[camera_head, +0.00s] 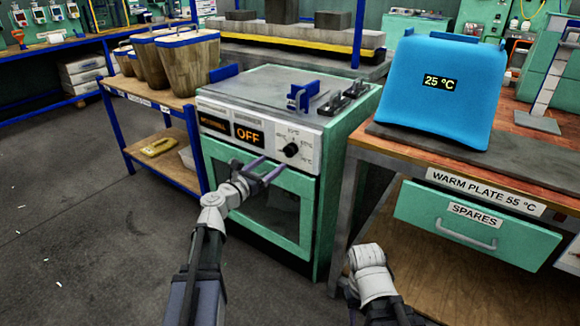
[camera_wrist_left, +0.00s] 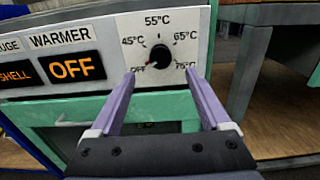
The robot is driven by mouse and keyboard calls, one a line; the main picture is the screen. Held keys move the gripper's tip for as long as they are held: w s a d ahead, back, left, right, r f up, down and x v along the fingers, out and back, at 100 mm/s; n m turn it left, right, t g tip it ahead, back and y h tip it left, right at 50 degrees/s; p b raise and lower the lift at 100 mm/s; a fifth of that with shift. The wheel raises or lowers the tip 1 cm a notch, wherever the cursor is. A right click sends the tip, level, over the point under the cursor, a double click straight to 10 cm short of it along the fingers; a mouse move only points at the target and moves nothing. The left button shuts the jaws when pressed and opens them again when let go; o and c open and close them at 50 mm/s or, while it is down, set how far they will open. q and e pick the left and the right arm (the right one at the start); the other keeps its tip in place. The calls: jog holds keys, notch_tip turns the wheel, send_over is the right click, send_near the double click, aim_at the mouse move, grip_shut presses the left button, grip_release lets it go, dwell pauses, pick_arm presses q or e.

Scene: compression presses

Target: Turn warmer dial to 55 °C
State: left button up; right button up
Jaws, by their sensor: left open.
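The warmer dial (camera_wrist_left: 160,56) is a black round knob on the white front panel of the green warmer (camera_head: 265,190). Its marks run OFF, 45, 55, 65 and 75 °C, and its red pointer is toward OFF. The display (camera_wrist_left: 72,67) beside it reads OFF. The dial also shows in the head view (camera_head: 291,150). My left gripper (camera_wrist_left: 162,78) is open, its two purple fingers apart to either side below the dial and nothing between them. In the head view my left gripper (camera_head: 264,171) is in front of the panel, left of and below the dial. My right arm shows at bottom right, but its fingers are not visible.
A blue cover (camera_head: 437,95) reading 25 °C stands on a bench at right, above a label WARM PLATE 55 °C. A green SPARES drawer (camera_head: 465,228) is below. Wooden buckets (camera_head: 187,65) stand on a shelf at left. The floor in front is clear.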

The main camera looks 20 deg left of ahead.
aim_at(287, 152)
pick_arm(q)
jog(key=shift+w, duration=0.15)
jog(key=x, duration=0.7)
jog(key=shift+w+d, duration=0.15)
jog(key=shift+w, duration=0.1)
jog(key=shift+c, duration=0.2)
grip_shut()
dwell(0.4)
